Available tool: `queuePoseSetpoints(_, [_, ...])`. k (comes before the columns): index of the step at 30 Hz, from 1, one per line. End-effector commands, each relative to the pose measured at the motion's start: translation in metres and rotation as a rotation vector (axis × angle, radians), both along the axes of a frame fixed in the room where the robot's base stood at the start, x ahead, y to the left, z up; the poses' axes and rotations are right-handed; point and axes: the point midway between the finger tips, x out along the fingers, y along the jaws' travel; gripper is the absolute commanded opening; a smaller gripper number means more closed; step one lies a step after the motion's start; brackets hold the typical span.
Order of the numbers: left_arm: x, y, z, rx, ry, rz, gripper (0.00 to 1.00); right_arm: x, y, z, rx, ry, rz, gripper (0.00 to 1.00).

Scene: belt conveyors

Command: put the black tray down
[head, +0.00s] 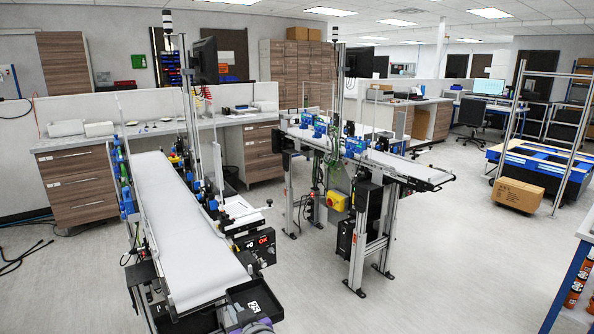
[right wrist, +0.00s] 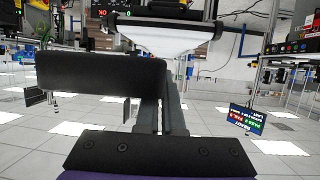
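The black tray (head: 262,290) is low in the head view, just right of the near end of the left conveyor's white belt. A white label with black marks lies on it. My right gripper (head: 258,326) shows as a purple part at the bottom edge, against the tray's near side. Its fingertips are hidden there. The right wrist view is upside down; a dark part with screws (right wrist: 155,153) above purple fills its bottom, and a dark slab (right wrist: 100,76) lies above it. I cannot tell whether the slab is tray or finger. My left gripper is not in view.
The left conveyor's white belt (head: 175,220) is bare. A second conveyor (head: 390,165) stands farther right. Open floor (head: 430,270) lies at right, with a cardboard box (head: 517,194) beyond.

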Motion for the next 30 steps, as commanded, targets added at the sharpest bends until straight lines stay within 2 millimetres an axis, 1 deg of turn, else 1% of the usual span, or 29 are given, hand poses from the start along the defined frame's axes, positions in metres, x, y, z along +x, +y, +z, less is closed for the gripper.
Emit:
queuePoseSetpoints(1, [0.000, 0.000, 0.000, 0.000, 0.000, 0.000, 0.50, 0.007, -0.013, -0.012, -0.001, 0.001, -0.025, 0.00])
queuePoseSetpoints(5, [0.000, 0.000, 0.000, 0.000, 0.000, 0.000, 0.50, 0.023, -0.052, -0.046, -0.002, 0.001, -0.094, 0.00])
queuePoseSetpoints(8, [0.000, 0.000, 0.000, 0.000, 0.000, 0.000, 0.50, 0.033, -0.093, -0.079, -0.003, 0.002, -0.164, 0.00])
queuePoseSetpoints(9, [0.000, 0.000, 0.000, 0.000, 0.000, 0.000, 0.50, 0.035, -0.113, -0.093, -0.003, 0.002, -0.195, 0.00])
queuePoseSetpoints(10, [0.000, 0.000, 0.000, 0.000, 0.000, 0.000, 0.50, 0.036, -0.127, -0.103, -0.002, 0.003, -0.219, 0.00])
queuePoseSetpoints(13, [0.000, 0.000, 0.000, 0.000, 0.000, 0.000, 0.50, 0.035, -0.178, -0.135, -0.002, 0.002, -0.299, 0.00])
queuePoseSetpoints(14, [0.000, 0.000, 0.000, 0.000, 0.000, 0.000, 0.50, 0.033, -0.192, -0.144, -0.002, 0.002, -0.322, 0.00])
queuePoseSetpoints(15, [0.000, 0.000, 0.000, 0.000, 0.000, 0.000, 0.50, 0.030, -0.211, -0.154, -0.002, 0.001, -0.352, 0.00])
queuePoseSetpoints(18, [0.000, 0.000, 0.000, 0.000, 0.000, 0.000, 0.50, 0.019, -0.253, -0.176, -0.002, 0.000, -0.419, 0.00])
queuePoseSetpoints(21, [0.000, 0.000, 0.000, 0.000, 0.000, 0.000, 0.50, 0.008, -0.283, -0.191, -0.001, -0.002, -0.469, 0.00])
queuePoseSetpoints(24, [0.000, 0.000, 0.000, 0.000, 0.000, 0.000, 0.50, -0.001, -0.302, -0.199, -0.001, -0.003, -0.502, 0.00])
queuePoseSetpoints(27, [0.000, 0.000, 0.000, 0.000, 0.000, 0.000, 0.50, -0.006, -0.310, -0.203, -0.002, -0.003, -0.517, 0.00])
queuePoseSetpoints(30, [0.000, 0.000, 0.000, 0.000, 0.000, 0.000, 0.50, -0.007, -0.313, -0.204, -0.001, -0.004, -0.522, 0.00])
